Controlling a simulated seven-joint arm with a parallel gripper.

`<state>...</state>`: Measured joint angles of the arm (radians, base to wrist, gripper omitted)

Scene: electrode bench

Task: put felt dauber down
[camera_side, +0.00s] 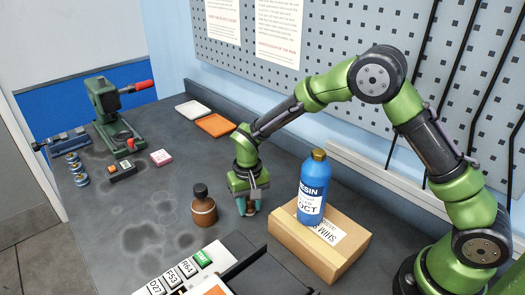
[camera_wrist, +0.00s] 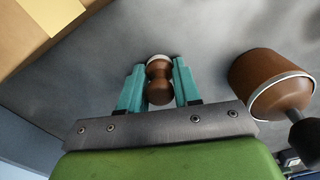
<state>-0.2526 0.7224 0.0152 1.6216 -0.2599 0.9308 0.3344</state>
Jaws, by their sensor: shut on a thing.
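The felt dauber (camera_wrist: 159,82) is a small turned brown wooden piece with a pale band at its far end. In the wrist view it sits between the two teal fingers of my gripper (camera_side: 248,204), which is shut on it. In the side view my gripper points down close over the grey bench (camera_side: 165,180), and the fingers mostly hide the dauber. I cannot tell whether the dauber touches the bench.
A brown jar with a black top (camera_side: 203,210) stands just left of my gripper; it also shows in the wrist view (camera_wrist: 258,82). A cardboard box (camera_side: 290,238) carrying a blue bottle (camera_side: 313,185) is close on the right.

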